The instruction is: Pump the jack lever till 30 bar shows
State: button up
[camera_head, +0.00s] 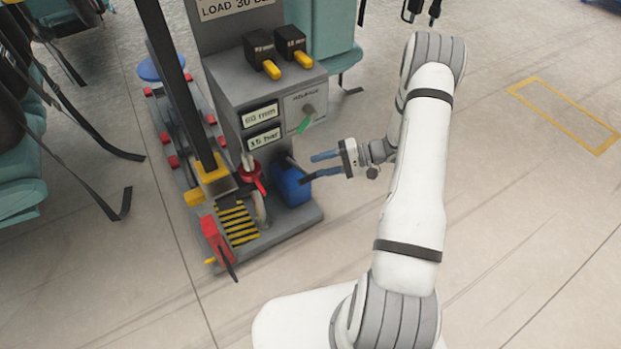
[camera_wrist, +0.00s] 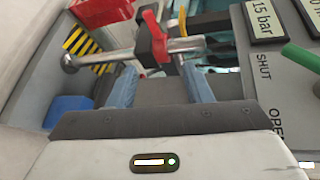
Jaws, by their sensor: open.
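The jack column (camera_head: 238,95) has a display (camera_head: 264,139) that reads 15 bar; it also shows in the wrist view (camera_wrist: 262,18). A grey metal bar with a round end, seemingly the jack lever (camera_wrist: 100,57), crosses just ahead of my fingertips in the wrist view, with a red part (camera_wrist: 156,40) on it. My gripper (camera_head: 312,165) is open beside the column's right side. In the wrist view its blue fingers (camera_wrist: 158,80) are apart, with nothing clearly held. I cannot tell whether a fingertip touches the bar. A green-handled valve (camera_head: 304,125) sits beside SHUT and OPEN marks.
A red handle (camera_head: 215,240) and a yellow-black striped plate (camera_head: 237,222) are at the base. Teal seats (camera_head: 20,165) with hanging straps are at left. The floor at right is clear.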

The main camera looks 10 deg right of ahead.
aim_at(316, 178)
jog(key=w+d+f+m+t, duration=0.1)
jog(key=d+f+t, duration=0.15)
jog(key=f, duration=0.35)
jog(key=w+d+f+m+t, duration=0.1)
jog(key=d+f+m+t, duration=0.15)
jog(key=f, duration=0.25)
jog(key=shift+n+t+y, duration=0.4)
jog(key=shift+n+t, duration=0.05)
jog(key=shift+t, duration=0.05)
jog(key=x, duration=0.2)
jog(key=b+x, duration=0.1)
jog(key=x, duration=0.2)
jog(key=b+x, duration=0.1)
jog(key=x, duration=0.2)
jog(key=shift+s+a+f, duration=0.15)
jog(key=shift+s+f, duration=0.1)
jog(key=shift+c, duration=0.6)
grip_shut()
